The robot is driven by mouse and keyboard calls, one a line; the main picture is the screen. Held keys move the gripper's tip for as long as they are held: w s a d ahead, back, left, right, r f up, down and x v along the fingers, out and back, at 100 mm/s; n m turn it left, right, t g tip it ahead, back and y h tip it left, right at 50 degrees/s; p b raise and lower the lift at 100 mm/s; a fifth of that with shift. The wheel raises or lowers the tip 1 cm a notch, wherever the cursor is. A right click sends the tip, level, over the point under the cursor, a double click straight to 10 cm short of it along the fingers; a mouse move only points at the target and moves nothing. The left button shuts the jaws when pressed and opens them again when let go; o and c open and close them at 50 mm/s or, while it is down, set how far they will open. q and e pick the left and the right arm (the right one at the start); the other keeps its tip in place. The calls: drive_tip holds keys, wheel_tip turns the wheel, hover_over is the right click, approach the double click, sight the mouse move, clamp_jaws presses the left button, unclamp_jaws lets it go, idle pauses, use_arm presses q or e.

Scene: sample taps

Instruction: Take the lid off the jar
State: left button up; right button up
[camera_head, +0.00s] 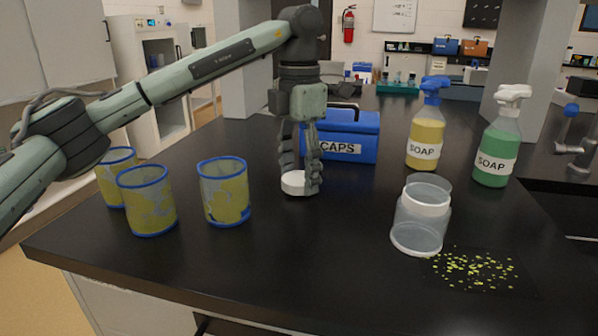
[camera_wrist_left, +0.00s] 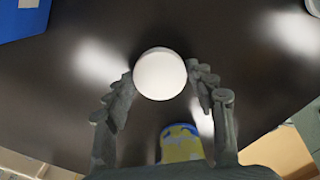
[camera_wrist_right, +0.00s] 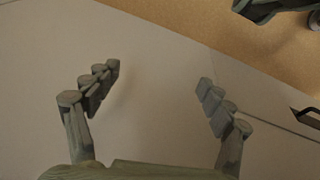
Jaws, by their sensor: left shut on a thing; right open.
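The jar (camera_head: 418,229) is clear, with a white band around its upper part, and stands upright at the right of the table in the head view. No lid shows on its mouth. My left gripper (camera_head: 299,186) points down in front of the blue box, well to the left of the jar. It is shut on a round white lid (camera_head: 293,184); the left wrist view shows the lid (camera_wrist_left: 160,74) between the fingertips. The lid is low, close to the tabletop; I cannot tell if it touches. My right gripper (camera_wrist_right: 160,78) is open and empty, away from the jar.
A blue box marked CAPS (camera_head: 350,137) stands behind the left gripper. Yellow (camera_head: 425,140) and green (camera_head: 496,150) soap bottles stand behind the jar. Several blue-rimmed yellow cups (camera_head: 224,190) stand left. Small yellow-green bits (camera_head: 474,270) lie before the jar. The front middle table is clear.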

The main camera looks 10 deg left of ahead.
use_arm(q)
drive_tip(key=shift+f, duration=0.35)
drive_tip(key=o, duration=1.3)
